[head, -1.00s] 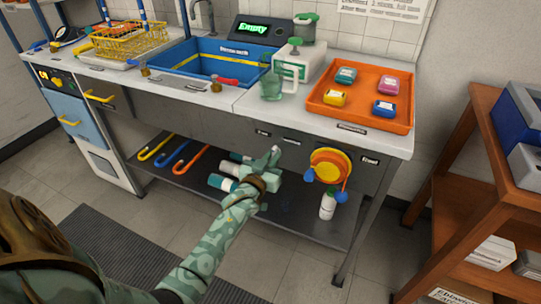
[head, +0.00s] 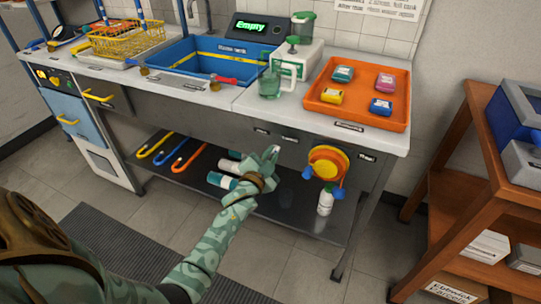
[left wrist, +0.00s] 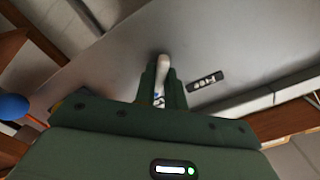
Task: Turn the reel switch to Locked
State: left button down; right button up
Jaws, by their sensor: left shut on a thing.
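The reel switch shows as a small pale lever (left wrist: 162,68) on the grey front panel of the bench. In the left wrist view it stands between the two dark green fingers. My left gripper (head: 272,154) is shut on this lever, under the bench's front edge and left of the orange and yellow reel (head: 325,160). The gripper hides most of the lever in the head view. Small labels sit on the panel near it, one of them beside the lever in the left wrist view (left wrist: 205,80); their words are too small to read. My right gripper is not in view.
Teal-capped bottles (head: 222,180) lie behind my gripper. An orange tray (head: 398,122) is on the bench top. A wooden rack (head: 440,190) stands at right.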

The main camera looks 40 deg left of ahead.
pick_arm(q)
jog(key=shift+f+m, duration=0.1)
jog(key=shift+m, duration=0.2)
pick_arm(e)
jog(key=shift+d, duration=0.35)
pick_arm(q)
jog(key=c, duration=1.5)
grip_release()
jog(key=shift+o, duration=0.2)
